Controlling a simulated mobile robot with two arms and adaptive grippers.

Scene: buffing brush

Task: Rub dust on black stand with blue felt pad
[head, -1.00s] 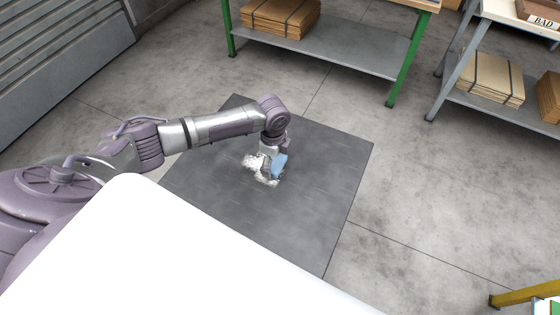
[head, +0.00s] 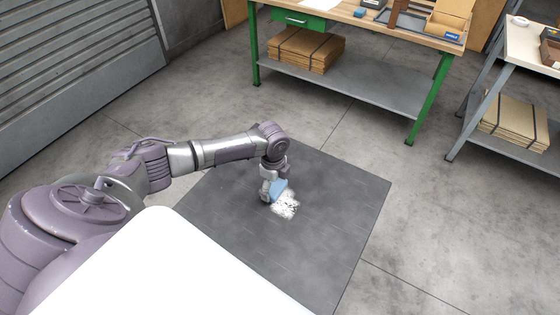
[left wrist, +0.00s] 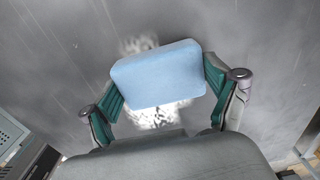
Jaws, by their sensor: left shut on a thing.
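The black stand (head: 335,200) is a wide, dark, flat square surface below my left arm. A white dust patch (head: 287,207) lies on it, speckled with dark gaps, and it also shows around the pad in the left wrist view (left wrist: 150,119). The blue felt pad (head: 279,188) is a light blue block, seen large in the left wrist view (left wrist: 157,73). My left gripper (head: 268,195) is shut on the pad, with a teal finger on each side of it. The pad overlaps the dust in both views; I cannot tell whether it touches the stand. My right gripper is not in view.
A green-legged workbench (head: 350,85) with a grey lower shelf and strapped cardboard stands behind the black stand. A grey-legged table (head: 515,115) stands at the right. Bare concrete floor (head: 440,225) lies right of the stand.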

